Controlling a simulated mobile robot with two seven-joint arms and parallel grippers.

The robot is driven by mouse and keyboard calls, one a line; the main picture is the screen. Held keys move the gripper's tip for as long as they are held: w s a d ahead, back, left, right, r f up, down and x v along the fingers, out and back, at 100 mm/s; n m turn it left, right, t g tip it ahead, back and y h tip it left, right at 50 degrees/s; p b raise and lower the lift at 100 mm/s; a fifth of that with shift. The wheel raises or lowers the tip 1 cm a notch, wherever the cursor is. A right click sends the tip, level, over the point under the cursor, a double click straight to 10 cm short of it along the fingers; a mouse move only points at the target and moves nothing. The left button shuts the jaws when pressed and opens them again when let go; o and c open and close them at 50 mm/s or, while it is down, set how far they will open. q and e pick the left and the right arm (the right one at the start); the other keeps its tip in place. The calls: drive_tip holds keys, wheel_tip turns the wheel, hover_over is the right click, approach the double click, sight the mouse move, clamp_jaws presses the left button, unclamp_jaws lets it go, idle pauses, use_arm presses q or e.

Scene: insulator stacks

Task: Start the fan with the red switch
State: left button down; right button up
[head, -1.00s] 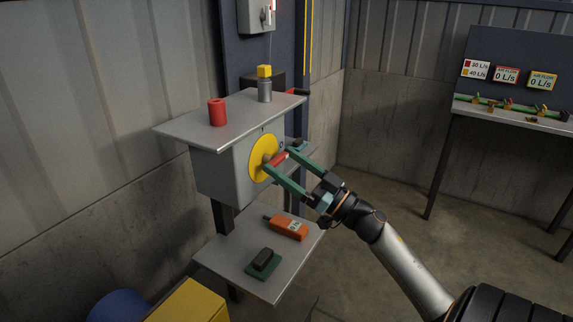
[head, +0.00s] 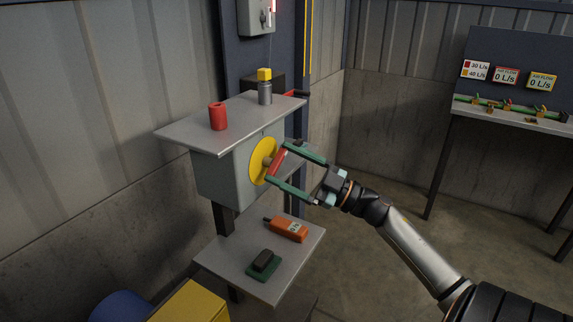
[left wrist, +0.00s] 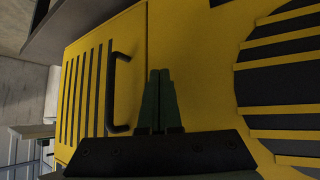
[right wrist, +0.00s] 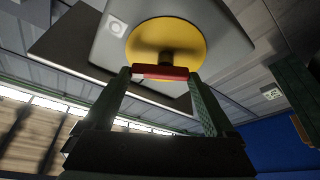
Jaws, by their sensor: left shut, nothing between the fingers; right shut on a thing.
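The red switch handle (head: 278,162) sits on a round yellow disc (head: 258,160) on the front of a grey box (head: 222,178). In the head view the handle is slanted, upper end to the right. My right gripper (head: 279,163) is shut on the handle, one finger at each end. The right wrist view shows the red handle (right wrist: 160,72) between its fingers, in front of the yellow disc (right wrist: 165,40). My left gripper (left wrist: 160,80) is shut and empty in front of a yellow machine (left wrist: 200,60) with black slots and a round dark grille (left wrist: 290,75).
A red cylinder (head: 218,117) and a grey cylinder with a yellow top (head: 264,88) stand on the box's top plate (head: 190,132). An orange device (head: 287,229) and a dark block (head: 264,261) lie on the lower shelf (head: 230,262). A sign table (head: 515,114) stands back right.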

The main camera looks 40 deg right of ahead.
drive_tip(key=n+g, duration=0.1)
drive_tip(key=n, duration=0.2)
drive_tip(key=n+g+y+p, duration=0.1)
drive_tip(key=n, duration=0.3)
drive_tip(key=shift+r+g+y, duration=0.2)
drive_tip(key=shift+g+y, duration=0.1)
drive_tip(key=shift+g, duration=0.1)
drive_tip(key=n+g+p, duration=0.1)
drive_tip(key=n, duration=0.2)
drive_tip(key=shift+a+r+n+p, duration=0.1)
drive_tip(key=shift+n+p, duration=0.2)
drive_tip(key=shift+n, duration=0.1)
drive_tip(key=shift+n+g+p, duration=0.5)
drive_tip(key=shift+n+g, duration=0.2)
drive_tip(key=shift+n, duration=0.8)
drive_tip(key=o, duration=1.1)
drive_tip(key=shift+s, duration=0.1)
drive_tip(key=shift+c, duration=0.2)
drive_tip(key=b+v, duration=0.1)
drive_tip(key=v, duration=1.1)
drive_tip(key=shift+s+r, duration=0.15)
drive_tip(key=shift+s, duration=0.15)
